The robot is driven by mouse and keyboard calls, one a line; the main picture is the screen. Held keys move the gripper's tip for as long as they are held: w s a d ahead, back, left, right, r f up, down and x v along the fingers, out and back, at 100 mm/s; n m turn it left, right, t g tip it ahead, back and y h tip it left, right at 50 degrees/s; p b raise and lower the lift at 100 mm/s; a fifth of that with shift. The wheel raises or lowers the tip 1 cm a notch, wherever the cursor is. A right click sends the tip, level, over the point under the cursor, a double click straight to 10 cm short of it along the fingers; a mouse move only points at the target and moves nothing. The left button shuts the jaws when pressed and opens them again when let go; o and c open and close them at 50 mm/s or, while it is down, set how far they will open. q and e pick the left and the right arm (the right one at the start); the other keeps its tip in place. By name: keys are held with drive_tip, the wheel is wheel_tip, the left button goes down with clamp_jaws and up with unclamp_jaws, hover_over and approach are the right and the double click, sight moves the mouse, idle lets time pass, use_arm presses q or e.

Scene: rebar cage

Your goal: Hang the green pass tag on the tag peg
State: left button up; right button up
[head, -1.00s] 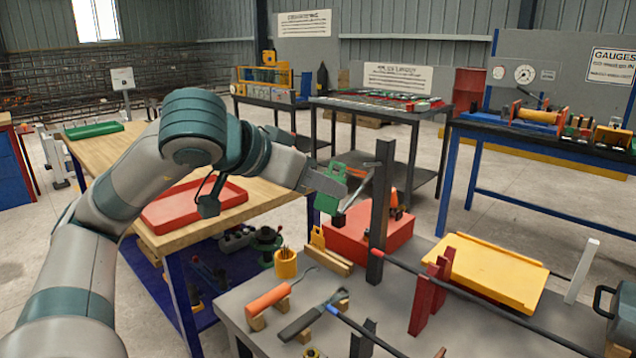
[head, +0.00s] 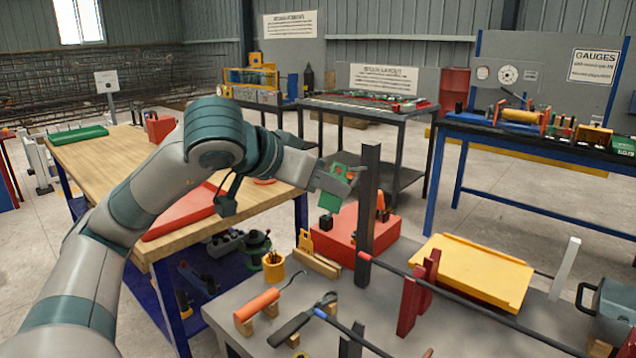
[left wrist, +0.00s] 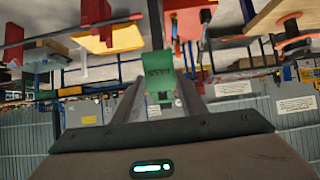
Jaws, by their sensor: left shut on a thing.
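The green pass tag (head: 329,204) is held in the jaws of my left gripper (head: 338,182), in the head view just left of the tall dark post (head: 368,205). The tag's hole is not clear. My right gripper is not in view.
A red box (head: 345,238) stands behind the post on the grey bench. A yellow tray (head: 475,273), dark red uprights (head: 418,295), a long bar and an orange-handled tool (head: 257,305) lie nearby. A wooden table (head: 115,160) stands at the left.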

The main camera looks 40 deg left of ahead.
use_arm(q)
drive_tip(key=shift+w, duration=0.65)
drive_tip(key=shift+w+d+f+p, duration=0.15)
drive_tip(key=shift+w+p, duration=0.15)
drive_tip(key=shift+w, duration=0.9)
drive_tip(key=shift+w+f, duration=0.1)
drive_tip(key=shift+w+f+b, duration=0.35)
drive_tip(key=shift+w+b, duration=0.05)
drive_tip(key=shift+w, duration=0.15)
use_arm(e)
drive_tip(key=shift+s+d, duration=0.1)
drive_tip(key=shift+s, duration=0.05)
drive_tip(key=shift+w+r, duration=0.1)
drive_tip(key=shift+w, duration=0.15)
